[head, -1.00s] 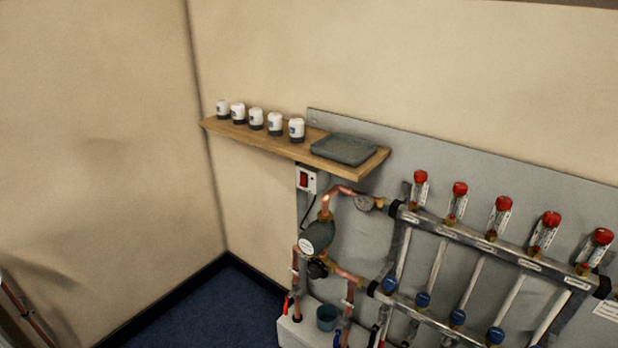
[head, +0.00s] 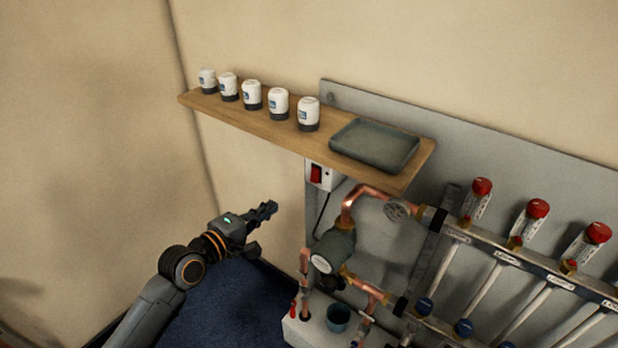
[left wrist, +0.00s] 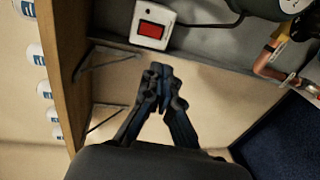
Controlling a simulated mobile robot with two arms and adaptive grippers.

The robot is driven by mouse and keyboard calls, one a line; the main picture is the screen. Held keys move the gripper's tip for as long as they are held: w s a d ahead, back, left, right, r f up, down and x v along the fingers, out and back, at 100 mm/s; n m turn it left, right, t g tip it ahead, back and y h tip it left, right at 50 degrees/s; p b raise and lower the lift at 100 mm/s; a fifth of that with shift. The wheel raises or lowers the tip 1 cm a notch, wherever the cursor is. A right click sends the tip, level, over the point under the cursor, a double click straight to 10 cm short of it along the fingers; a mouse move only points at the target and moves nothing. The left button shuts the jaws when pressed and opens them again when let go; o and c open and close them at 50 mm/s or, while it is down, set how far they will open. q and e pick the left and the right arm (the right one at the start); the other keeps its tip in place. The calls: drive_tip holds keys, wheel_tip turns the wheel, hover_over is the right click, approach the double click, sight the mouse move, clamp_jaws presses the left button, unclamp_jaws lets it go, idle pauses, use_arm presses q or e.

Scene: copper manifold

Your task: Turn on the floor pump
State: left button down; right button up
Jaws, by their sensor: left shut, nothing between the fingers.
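The floor pump (head: 334,247) is a grey-green round body with a pale face, set in copper pipes on the grey backboard. A white switch box with a red rocker (head: 316,174) is mounted above it, under the wooden shelf. A black cable runs down from the box. In the left wrist view the red rocker (left wrist: 152,31) lies just beyond the fingertips, apart from them. My left gripper (head: 271,228) is left of the switch and lower in the picture. In the wrist view its fingertips (left wrist: 160,70) are together and empty. My right gripper is not in view.
Copper pipes and the manifold (head: 500,260) with red caps (head: 537,208) fill the right side. Open space lies left of the board.

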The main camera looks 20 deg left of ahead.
use_arm(q)
approach(311, 181)
drive_tip(key=x, duration=0.6)
drive_tip(key=shift+w, duration=0.1)
drive_tip(key=shift+w+d+f, duration=0.1)
drive_tip(key=shift+w+d, duration=0.05)
drive_tip(key=shift+w, duration=0.25)
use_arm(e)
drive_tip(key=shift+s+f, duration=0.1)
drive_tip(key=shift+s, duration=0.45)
use_arm(q)
drive_tip(key=shift+w+d+f, duration=0.1)
drive_tip(key=shift+w+f, duration=0.05)
drive_tip(key=shift+w, duration=0.15)
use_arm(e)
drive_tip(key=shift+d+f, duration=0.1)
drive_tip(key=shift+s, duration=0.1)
